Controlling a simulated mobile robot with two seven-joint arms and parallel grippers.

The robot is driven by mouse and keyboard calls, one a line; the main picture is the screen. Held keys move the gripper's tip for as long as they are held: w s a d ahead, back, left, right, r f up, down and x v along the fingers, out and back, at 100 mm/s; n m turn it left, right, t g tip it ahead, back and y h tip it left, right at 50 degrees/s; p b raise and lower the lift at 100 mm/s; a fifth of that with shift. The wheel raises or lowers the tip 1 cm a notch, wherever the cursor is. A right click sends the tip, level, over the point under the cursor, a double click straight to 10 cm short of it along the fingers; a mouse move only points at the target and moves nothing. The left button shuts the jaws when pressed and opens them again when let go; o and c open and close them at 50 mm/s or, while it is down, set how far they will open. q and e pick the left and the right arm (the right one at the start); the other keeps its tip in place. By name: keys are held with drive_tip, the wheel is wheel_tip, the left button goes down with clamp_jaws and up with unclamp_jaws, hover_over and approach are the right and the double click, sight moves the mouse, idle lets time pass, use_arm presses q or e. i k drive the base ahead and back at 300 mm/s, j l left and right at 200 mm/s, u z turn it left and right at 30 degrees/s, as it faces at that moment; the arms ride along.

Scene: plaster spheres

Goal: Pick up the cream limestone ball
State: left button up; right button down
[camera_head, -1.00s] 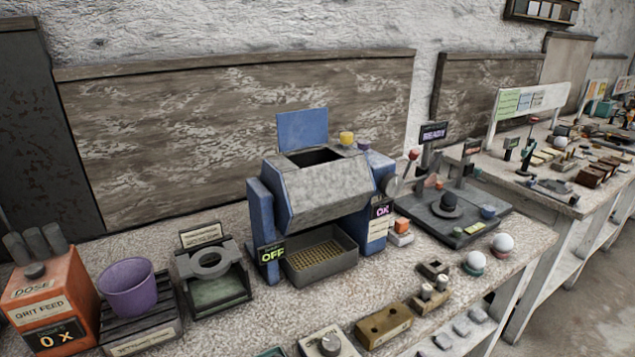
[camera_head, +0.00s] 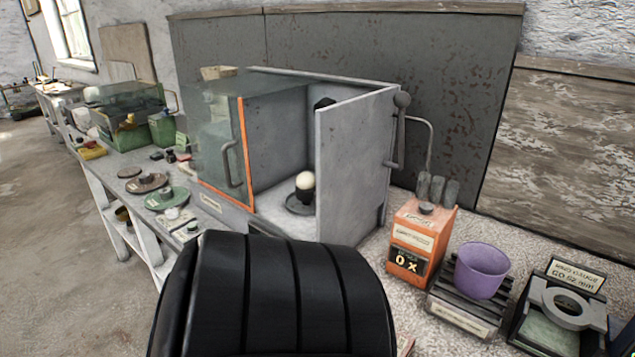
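A cream ball (camera_head: 305,181) sits on a small black cup stand (camera_head: 304,197) inside a grey cabinet (camera_head: 270,206). The cabinet's front is partly open, with a grey door panel (camera_head: 350,165) swung out on the right and a glass pane with an orange edge on the left. The ball shows in the gap between them. I cannot tell from its look alone that it is limestone. A large black ribbed part, likely a link of my own arm, fills the bottom middle. Neither gripper's fingers show.
An orange grit feed box (camera_head: 419,240), a purple cup (camera_head: 482,270) on a slatted stand and a ring gauge (camera_head: 566,304) stand right of the cabinet. Round discs (camera_head: 167,198) and a green-glass tank (camera_head: 122,115) are on the bench to the left. Open floor lies at far left.

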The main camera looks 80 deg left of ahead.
sight(306, 181)
drive_tip(key=u, duration=2.7)
